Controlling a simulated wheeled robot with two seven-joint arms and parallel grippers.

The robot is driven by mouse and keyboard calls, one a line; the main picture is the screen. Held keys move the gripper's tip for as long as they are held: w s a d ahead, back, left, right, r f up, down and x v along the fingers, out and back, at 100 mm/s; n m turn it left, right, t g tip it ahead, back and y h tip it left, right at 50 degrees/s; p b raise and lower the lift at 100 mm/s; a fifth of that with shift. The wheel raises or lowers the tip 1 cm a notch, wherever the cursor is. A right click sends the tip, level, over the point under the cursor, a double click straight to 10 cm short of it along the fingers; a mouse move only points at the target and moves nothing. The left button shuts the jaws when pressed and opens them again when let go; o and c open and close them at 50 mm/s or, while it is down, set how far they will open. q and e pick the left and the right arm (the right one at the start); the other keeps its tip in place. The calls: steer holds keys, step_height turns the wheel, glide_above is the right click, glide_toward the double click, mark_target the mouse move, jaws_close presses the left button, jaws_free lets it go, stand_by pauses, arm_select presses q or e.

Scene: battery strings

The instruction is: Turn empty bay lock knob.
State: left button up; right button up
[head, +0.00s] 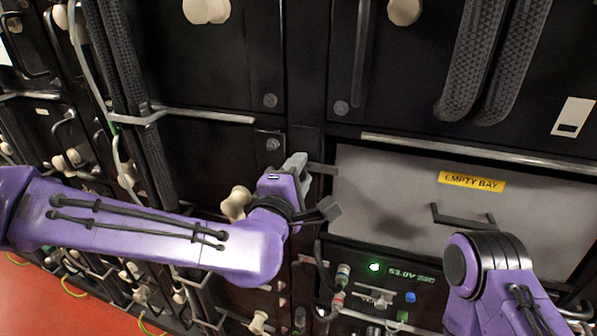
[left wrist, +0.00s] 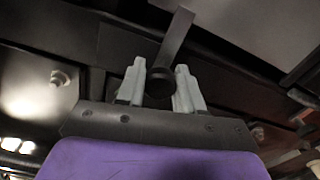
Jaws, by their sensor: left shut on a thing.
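The empty bay is a grey panel (head: 395,190) with a yellow "EMPTY BAY" label (head: 471,181) at the right of the head view. My left gripper (head: 297,165) is shut on the knob, one pale finger on each side, as the left wrist view (left wrist: 159,88) also shows. My right gripper is out of view.
A dark handle (head: 463,218) stands out from the grey panel. Below it is a unit with a green light and "53.0V" display (head: 402,273), with cables and connectors (head: 342,275) at its left. Thick braided cables (head: 472,60) hang above. Metal rails (head: 480,152) cross the racks.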

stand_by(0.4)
arm_select(q)
steer(key=o, duration=1)
steer(key=shift+s+a, duration=0.1)
steer(key=shift+s, duration=0.25)
steer(key=b+v, duration=0.3)
steer(key=v, duration=0.7)
